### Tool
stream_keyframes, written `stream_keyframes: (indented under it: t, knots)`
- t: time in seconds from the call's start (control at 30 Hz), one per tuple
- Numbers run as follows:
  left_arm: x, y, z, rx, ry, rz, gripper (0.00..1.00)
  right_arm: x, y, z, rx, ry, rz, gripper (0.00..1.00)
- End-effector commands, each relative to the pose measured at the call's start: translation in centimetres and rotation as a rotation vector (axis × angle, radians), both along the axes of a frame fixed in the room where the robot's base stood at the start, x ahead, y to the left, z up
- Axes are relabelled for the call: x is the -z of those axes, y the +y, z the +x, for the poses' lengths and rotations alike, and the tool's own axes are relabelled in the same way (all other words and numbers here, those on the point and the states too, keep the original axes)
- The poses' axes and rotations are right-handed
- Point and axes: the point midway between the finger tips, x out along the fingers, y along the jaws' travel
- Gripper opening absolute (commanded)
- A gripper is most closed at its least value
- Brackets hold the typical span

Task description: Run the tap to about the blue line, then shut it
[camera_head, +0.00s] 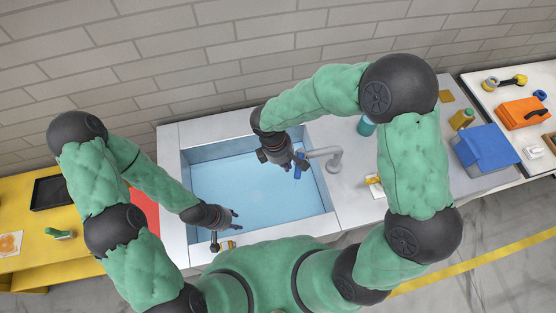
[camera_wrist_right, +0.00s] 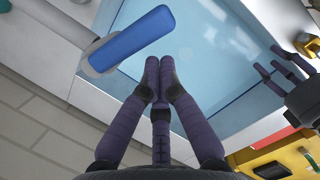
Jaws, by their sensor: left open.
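The sink basin (camera_head: 214,148) is pale blue inside with a light rim. I cannot pick out the blue line, and I cannot tell the water level. The grey tap (camera_head: 334,158) stands at the basin's right side, its spout towards the basin. My left gripper (camera_head: 231,219) is open and empty over the basin's front left.
A teal cup-like item (camera_head: 366,126) stands on the counter behind my right arm. A blue box (camera_head: 484,148) and an orange case (camera_head: 524,112) are further right. A yellow table (camera_head: 30,220) with a black tray (camera_head: 48,193) is at the left.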

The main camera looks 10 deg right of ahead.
Motion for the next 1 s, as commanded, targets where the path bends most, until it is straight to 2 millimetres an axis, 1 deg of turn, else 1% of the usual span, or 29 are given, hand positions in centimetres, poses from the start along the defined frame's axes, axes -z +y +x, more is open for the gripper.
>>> stream_keyframes:
  t: [0.43, 0.53, 0.7, 0.8, 0.9, 1.0]
  knots:
    - [0.0, 0.0, 0.0, 0.000, 0.000, 0.000, 0.41, 0.0, -0.4, -0.2, -0.014, 0.000, 0.000, 0.00]
    - [0.0, 0.0, 0.0, 0.000, 0.000, 0.000, 0.41, 0.0, -0.8, -0.7, -0.092, 0.000, -0.001, 0.00]
    - [0.0, 0.0, 0.0, 0.000, 0.000, 0.000, 0.41, 0.0, -2.0, -1.7, -0.295, 0.000, 0.000, 0.00]
    - [0.0, 0.0, 0.0, 0.000, 0.000, 0.000, 0.41, 0.0, -2.6, -2.1, -0.382, 0.001, -0.001, 0.00]
    - [0.0, 0.0, 0.0, 0.000, 0.000, 0.000, 0.41, 0.0, -2.8, -2.2, -0.428, -0.001, -0.001, 0.00]
    - [0.0, 0.0, 0.0, 0.000, 0.000, 0.000, 0.41, 0.0, -2.9, -2.2, -0.438, 0.000, 0.000, 0.00]
